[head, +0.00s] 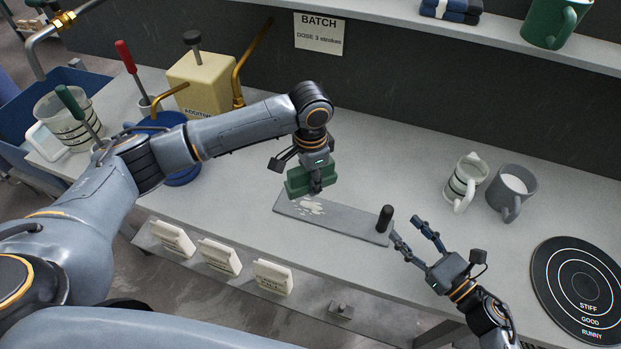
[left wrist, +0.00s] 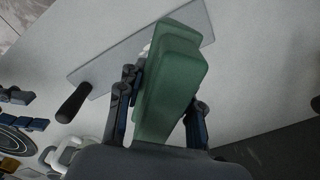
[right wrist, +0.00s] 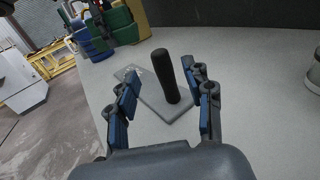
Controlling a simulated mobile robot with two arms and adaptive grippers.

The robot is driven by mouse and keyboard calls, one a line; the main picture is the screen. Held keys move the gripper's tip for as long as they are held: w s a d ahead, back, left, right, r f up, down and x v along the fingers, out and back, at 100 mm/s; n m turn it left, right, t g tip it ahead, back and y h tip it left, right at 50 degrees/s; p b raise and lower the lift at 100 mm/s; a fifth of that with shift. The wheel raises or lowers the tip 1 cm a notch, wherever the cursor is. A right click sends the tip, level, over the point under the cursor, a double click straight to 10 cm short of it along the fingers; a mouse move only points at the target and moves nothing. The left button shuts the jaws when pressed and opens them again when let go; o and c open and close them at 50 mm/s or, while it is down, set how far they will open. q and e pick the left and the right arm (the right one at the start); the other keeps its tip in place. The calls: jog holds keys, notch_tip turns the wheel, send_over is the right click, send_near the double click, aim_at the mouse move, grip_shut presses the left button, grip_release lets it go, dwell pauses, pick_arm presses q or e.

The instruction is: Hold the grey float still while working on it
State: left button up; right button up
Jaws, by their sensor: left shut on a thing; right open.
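The grey float (head: 345,222) is a flat grey plate lying on the bench, with a black upright handle (head: 385,218) at its right end. A white patch (head: 308,207) lies on its left part. My left gripper (head: 313,184) is shut on a green block (head: 298,182), held over the float's left end; the block also shows in the left wrist view (left wrist: 172,85). Whether the block touches the float I cannot tell. My right gripper (head: 412,235) is open just right of the handle. In the right wrist view the handle (right wrist: 165,75) stands beyond and between the open fingers (right wrist: 165,105).
A grey mug (head: 510,190) and a striped white jug (head: 464,183) stand to the right. A black target disc (head: 580,285) lies at the right front. A yellow container (head: 203,85) and a striped clear jug (head: 70,122) stand at the left. White cards (head: 220,256) line the front edge.

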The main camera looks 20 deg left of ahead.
aim_at(389, 208)
jog(key=x, duration=0.7)
jog(key=shift+w+a, duration=0.1)
jog(key=shift+a, duration=0.05)
grip_shut()
jog(key=shift+f, duration=0.2)
dwell(1.2)
